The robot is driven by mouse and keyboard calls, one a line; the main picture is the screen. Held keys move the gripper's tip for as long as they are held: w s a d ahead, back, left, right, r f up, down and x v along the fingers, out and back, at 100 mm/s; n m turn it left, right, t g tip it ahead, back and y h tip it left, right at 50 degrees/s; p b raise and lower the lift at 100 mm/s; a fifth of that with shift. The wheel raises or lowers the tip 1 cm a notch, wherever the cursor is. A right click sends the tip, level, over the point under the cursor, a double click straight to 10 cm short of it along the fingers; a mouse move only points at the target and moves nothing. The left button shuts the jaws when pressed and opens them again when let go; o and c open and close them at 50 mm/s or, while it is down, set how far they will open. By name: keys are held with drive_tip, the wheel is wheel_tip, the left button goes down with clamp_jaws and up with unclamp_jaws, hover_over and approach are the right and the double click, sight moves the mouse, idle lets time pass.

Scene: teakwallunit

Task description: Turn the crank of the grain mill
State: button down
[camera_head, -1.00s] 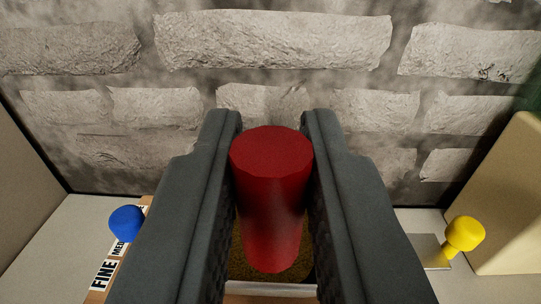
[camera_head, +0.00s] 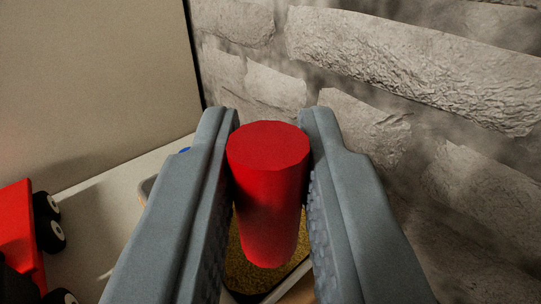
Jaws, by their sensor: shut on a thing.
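A red cylindrical handle (camera_head: 268,190) stands upright between the fingers of my gripper (camera_head: 270,150), seen from above in the head camera view. The gripper is shut on it, one finger on each side. Below the handle, a container of golden-brown grain (camera_head: 250,272) shows in part between the fingers. A small bit of a blue knob (camera_head: 185,150) shows past the left finger. The rest of the mill and the crank arm are hidden behind my fingers and the handle.
A rough stone brick wall (camera_head: 400,60) rises close behind and to the right. A plain beige panel (camera_head: 90,80) stands at the left. A red toy vehicle with black wheels (camera_head: 18,235) is on the pale surface (camera_head: 100,215) at the left edge.

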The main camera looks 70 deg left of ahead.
drive_tip(key=shift+w+n+g+y, duration=0.25)
drive_tip(key=shift+n+g, duration=0.3)
drive_tip(key=shift+g, duration=0.3)
drive_tip(key=shift+w+n+g+y, duration=0.15)
drive_tip(key=shift+n+g+y, duration=0.2)
drive_tip(key=shift+n+g, duration=0.35)
drive_tip(key=shift+g, duration=0.45)
drive_tip(key=c, duration=1.4)
unclamp_jaws()
drive_tip(key=s+d, duration=0.1)
drive_tip(key=d, duration=0.4)
drive_tip(key=s+d, duration=0.1)
drive_tip(key=d, duration=0.5)
drive_tip(key=s+d, duration=0.1)
drive_tip(key=d, duration=0.5)
drive_tip(key=shift+s, duration=0.1)
